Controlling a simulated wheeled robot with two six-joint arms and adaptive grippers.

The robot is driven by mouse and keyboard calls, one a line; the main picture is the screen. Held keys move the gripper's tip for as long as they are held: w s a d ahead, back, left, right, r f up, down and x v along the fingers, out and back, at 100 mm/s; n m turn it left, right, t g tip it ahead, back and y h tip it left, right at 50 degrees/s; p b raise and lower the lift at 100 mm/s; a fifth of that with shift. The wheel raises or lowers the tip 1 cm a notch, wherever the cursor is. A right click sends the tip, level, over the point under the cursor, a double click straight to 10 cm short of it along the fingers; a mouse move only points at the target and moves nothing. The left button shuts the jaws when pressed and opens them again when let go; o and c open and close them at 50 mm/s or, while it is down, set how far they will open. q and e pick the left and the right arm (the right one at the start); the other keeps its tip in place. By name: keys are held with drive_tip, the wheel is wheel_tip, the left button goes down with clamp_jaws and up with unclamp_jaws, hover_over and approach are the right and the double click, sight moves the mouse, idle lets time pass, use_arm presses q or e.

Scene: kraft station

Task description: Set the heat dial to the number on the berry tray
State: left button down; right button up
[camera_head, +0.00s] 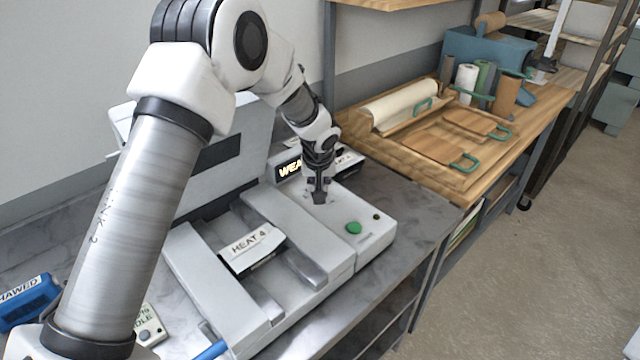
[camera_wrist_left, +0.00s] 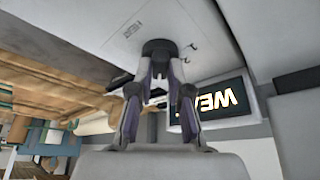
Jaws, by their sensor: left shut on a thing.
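The berry tray sits in the bed of the grey-white machine (camera_head: 375,245); its label (camera_head: 252,242) reads "HEAT 4". My left gripper (camera_head: 319,196) points down at the machine's right-hand top panel. It is shut on the dark round heat dial (camera_wrist_left: 160,47), which shows between and beyond its fingertips in the left wrist view (camera_wrist_left: 160,78). In the head view the fingers mostly hide the dial. I cannot read the dial's setting; small marks show on the panel around it. My right gripper is not in view.
A lit display (camera_head: 289,169) starting "WEA" stands behind the gripper, partly hidden. A green button (camera_head: 354,228) is on the panel's front. A blue box (camera_head: 28,302) lies at the far left. A wooden bench (camera_head: 440,180) with boards and rolls stands right.

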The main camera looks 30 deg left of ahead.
use_arm(q)
drive_tip(key=shift+s+a+r+m+h+p, duration=0.15)
drive_tip(key=shift+m+h+p, duration=0.25)
drive_tip(key=shift+m+p, duration=0.6)
drive_tip(key=shift+f+m+t+p, duration=0.2)
drive_tip(key=shift+m+t+p, duration=0.1)
drive_tip(key=shift+m+p, duration=0.35)
drive_tip(key=c, duration=1.1)
unclamp_jaws()
drive_tip(key=shift+f, duration=0.1)
drive_tip(key=shift+w+f, duration=0.15)
drive_tip(key=shift+w, duration=0.25)
drive_tip(key=a+v, duration=0.1)
drive_tip(key=v, duration=1.1)
drive_tip(key=shift+d, duration=0.25)
drive_tip(key=shift+w, duration=0.15)
